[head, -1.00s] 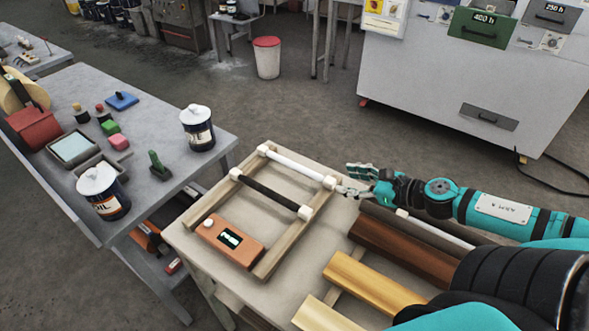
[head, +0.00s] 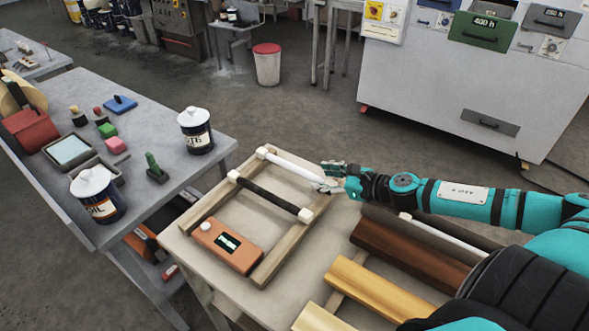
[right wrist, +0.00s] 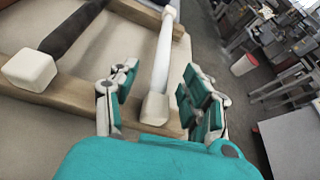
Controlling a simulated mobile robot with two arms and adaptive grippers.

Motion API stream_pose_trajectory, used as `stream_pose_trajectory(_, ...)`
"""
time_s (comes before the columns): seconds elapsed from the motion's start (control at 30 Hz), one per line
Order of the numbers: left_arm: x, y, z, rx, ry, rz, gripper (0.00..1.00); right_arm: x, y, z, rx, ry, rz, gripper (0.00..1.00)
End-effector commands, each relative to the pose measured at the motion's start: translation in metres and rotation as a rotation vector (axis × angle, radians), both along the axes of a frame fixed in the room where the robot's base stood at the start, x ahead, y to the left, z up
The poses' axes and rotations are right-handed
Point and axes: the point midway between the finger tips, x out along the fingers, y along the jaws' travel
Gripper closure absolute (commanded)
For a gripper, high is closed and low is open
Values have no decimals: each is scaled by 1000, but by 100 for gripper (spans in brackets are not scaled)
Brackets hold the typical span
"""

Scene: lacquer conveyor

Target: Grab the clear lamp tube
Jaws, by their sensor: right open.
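A whitish lamp tube (head: 290,166) lies across the wooden rack, with a pale cap at each end. A dark tube (head: 262,193) lies parallel to it, nearer the front. My right gripper (head: 328,178) is open at the right end of the whitish tube. In the right wrist view the whitish tube (right wrist: 163,55) runs away between the spread fingers of the right gripper (right wrist: 157,88), its near cap just between them. Contact cannot be told. The dark tube (right wrist: 75,25) is at the left there. My left gripper is not in view.
Brown and yellow rollers (head: 375,287) and another white tube (head: 435,230) lie right. A grey bench (head: 190,170) with cans stands left.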

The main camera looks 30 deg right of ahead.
Motion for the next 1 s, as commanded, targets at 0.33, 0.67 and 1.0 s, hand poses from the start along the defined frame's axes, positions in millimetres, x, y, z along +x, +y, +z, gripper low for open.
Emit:
stream_pose_trajectory(0.33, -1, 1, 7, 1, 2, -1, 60, 26, 4, -8, 0, -5, -1, 52)
stream_pose_trajectory(0.67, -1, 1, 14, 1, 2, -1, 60, 42, 10, -18, 0, -1, -1, 52)
stream_pose_trajectory(1.0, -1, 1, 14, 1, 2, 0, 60, 42, 10, -19, 0, 0, -1, 66)
